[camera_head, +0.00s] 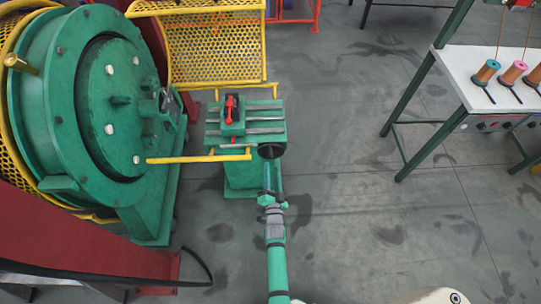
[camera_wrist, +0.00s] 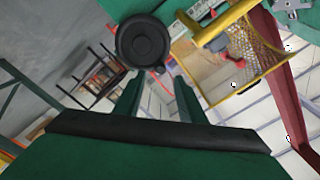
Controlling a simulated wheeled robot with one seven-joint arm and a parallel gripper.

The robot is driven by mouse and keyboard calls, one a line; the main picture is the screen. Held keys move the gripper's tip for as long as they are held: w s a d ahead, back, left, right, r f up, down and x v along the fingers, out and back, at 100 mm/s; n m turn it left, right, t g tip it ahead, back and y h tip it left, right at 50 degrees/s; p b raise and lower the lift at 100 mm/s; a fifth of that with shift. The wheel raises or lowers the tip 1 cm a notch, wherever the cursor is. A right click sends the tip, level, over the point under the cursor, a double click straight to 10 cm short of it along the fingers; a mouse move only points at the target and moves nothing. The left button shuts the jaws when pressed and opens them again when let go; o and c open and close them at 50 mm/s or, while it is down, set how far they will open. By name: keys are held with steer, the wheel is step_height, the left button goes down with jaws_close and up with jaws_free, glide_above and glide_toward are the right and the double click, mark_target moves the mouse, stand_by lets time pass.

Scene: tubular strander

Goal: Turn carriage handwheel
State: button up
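The carriage handwheel (camera_head: 271,150) is a dark round wheel on the right end of the green carriage (camera_head: 245,140). In the wrist view the handwheel (camera_wrist: 143,43) is a black disc with a raised hub, just above the fingertips and a little left of their middle. My gripper (camera_head: 271,166) reaches toward it from the near side, its green fingers close to the wheel's lower edge. In the wrist view my gripper (camera_wrist: 157,82) has its two fingers apart with nothing between them. I cannot tell whether a fingertip touches the wheel.
A yellow rail (camera_head: 200,158) sticks out left of the carriage, with a yellow mesh guard (camera_head: 215,50) behind. The big green drum machine (camera_head: 110,110) stands at left. A white table (camera_head: 475,75) with spools stands at right. The grey floor between is clear.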

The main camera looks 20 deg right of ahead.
mark_target(271, 158)
steer(key=x, duration=0.8)
steer(key=shift+w, duration=0.1)
jaws_close()
